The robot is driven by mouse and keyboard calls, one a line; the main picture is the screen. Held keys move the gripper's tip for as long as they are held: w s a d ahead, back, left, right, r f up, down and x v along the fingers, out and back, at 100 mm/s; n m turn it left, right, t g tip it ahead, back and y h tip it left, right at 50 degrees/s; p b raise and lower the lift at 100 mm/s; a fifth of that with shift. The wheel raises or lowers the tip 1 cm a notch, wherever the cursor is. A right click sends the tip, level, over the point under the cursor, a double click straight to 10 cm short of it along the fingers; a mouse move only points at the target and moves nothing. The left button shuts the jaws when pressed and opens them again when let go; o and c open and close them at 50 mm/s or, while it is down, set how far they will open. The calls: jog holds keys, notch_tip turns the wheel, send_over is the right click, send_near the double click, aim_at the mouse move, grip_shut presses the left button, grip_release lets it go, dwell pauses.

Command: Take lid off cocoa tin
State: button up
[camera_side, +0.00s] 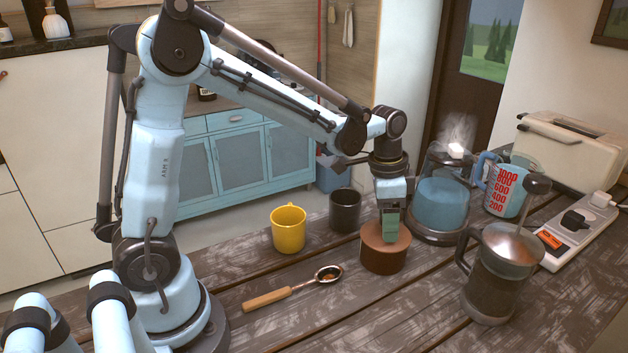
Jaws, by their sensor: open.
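The cocoa tin (384,263) appears to be the short, round, reddish-brown container standing upright on the dark plank table. Its lid (371,235) seems to be on top; I cannot make out the seam clearly. My gripper (390,236) points straight down over the lid, with its green fingers at or just above the top surface. The jaws are open, but the fingers overlap in this view and hide part of the lid and any pull on it. I cannot tell whether they touch it.
A yellow mug (288,229) and a dark mug (345,211) stand left of the tin. A wooden-handled scoop (290,288) lies in front left. A steaming glass kettle (440,207) stands close behind right. A French press (499,275), measuring jug (507,187) and power strip (578,230) are right.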

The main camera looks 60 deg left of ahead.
jog(key=shift+f, duration=0.1)
jog(key=c, duration=1.1)
